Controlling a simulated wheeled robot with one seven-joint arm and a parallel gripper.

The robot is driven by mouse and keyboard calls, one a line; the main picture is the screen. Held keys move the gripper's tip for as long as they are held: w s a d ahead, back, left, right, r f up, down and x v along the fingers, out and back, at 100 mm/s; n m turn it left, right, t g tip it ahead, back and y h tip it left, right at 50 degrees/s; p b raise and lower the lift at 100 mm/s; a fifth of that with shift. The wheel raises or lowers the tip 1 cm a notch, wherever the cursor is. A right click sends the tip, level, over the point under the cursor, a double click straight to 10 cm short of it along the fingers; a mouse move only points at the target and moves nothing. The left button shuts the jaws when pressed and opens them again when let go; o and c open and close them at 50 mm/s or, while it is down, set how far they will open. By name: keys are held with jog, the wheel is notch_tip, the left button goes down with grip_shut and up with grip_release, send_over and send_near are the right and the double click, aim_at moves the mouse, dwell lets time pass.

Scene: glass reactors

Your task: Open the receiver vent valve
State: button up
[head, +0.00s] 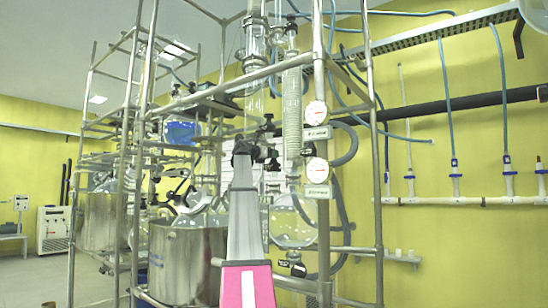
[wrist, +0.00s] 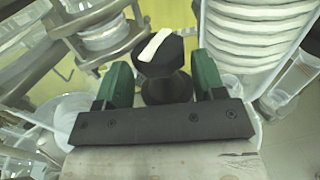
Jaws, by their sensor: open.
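A black valve knob with a white bar across its top (wrist: 158,62) is in the middle of the wrist view. My gripper (wrist: 163,76) has its two green fingers apart, one on each side of the knob, with gaps visible; I see no contact. In the head view my gripper (head: 256,150) is at the end of my raised arm, among dark fittings in front of the glass column. The knob cannot be made out clearly there. A round glass receiver flask (head: 293,221) hangs below and to the right of my gripper.
A ribbed glass condenser (head: 293,105) stands just right of my gripper. Metal frame posts (head: 322,200) and two round gauges (head: 317,170) are close on the right. A steel vessel (head: 183,262) stands at the lower left. Grey hoses (head: 343,195) loop behind the frame.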

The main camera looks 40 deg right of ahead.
jog(key=shift+w+d, duration=0.2)
jog(key=shift+d, duration=1.25)
jog(key=c, duration=0.7)
jog(key=shift+o, duration=0.3)
jog(key=shift+n+t, duration=0.3)
jog(key=shift+t, duration=0.2)
jog(key=shift+s+n+t+y, duration=0.1)
jog(key=shift+n+t+y, duration=0.2)
jog(key=shift+n+t, duration=0.3)
jog(key=shift+n+t+y, duration=0.75)
jog(key=shift+n+t, duration=0.25)
jog(key=shift+t, duration=0.5)
jog(key=shift+n+t+y, duration=0.75)
jog(key=shift+n+t, duration=0.25)
jog(key=shift+t, duration=0.5)
jog(key=shift+n+t+y, duration=0.3)
jog(key=shift+t, duration=0.1)
